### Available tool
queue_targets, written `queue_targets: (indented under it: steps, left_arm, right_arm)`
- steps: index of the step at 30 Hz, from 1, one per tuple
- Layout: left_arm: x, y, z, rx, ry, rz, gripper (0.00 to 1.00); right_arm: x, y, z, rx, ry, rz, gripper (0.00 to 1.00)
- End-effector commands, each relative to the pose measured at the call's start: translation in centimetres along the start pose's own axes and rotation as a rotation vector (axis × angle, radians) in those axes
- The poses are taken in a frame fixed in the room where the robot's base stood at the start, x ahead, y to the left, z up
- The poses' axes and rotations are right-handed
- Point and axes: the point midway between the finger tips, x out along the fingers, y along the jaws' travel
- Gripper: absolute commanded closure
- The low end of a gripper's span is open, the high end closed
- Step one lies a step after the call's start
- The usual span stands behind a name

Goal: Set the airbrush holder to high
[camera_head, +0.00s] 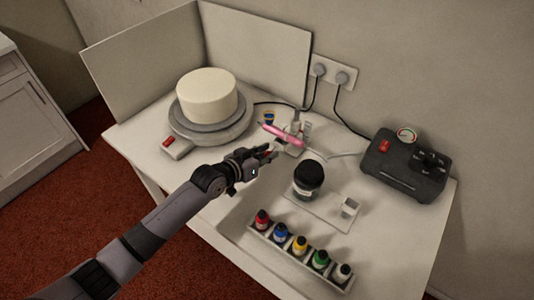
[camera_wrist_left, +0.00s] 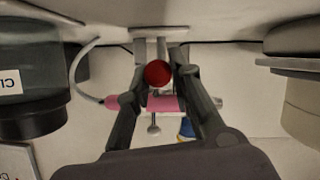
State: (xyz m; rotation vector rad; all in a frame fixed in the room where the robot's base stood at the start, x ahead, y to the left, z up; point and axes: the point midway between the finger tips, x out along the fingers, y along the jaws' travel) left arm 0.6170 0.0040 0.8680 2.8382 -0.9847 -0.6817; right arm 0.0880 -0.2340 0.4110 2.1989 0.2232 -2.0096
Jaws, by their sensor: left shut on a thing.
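The airbrush holder (camera_head: 293,145) is a small pale stand at the back middle of the table, behind the fingertips of my left gripper (camera_head: 275,149). A pink airbrush (camera_head: 283,136) lies across it, and it also shows in the left wrist view (camera_wrist_left: 165,103). In that view a round red knob (camera_wrist_left: 157,74) sits between the two fingers of my left gripper (camera_wrist_left: 159,60), which are shut on it. The holder's pale upright parts (camera_wrist_left: 151,48) show behind the knob. The holder's height markings cannot be made out. My right gripper is not in view.
A white cake (camera_head: 207,95) stands on a grey turntable (camera_head: 215,127) at the left. A dark-lidded jar (camera_head: 308,178) stands right of the gripper. A paint-bottle rack (camera_head: 299,261) is in front. A dark compressor (camera_head: 404,166) with a gauge stands at the right.

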Motion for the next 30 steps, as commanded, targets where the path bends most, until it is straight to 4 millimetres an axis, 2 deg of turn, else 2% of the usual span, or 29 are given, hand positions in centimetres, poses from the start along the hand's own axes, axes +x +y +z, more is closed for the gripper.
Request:
queue_targets:
  steps: [1,4,17,18,26,30]
  left_arm:
    - [-0.5,0.2,-1.9,0.002,0.018,0.001,1.0]
    - [-0.9,0.4,-2.9,0.002,0.019,0.001,1.0]
    - [-1.1,0.5,-3.5,0.002,0.023,0.001,1.0]
    - [-1.1,0.5,-3.5,0.002,0.024,0.001,0.78]
    - [-1.1,0.5,-3.1,0.002,0.016,0.001,0.61]
    - [-1.0,0.5,-3.0,0.002,0.014,0.001,0.61]
  right_arm:
    - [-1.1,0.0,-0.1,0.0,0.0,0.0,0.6]
    - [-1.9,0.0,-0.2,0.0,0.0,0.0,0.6]
    - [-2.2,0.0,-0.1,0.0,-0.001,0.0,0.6]
    - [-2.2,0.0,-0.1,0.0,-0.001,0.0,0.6]
    - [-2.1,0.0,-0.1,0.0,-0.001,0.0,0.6]
    - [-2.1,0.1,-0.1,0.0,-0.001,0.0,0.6]
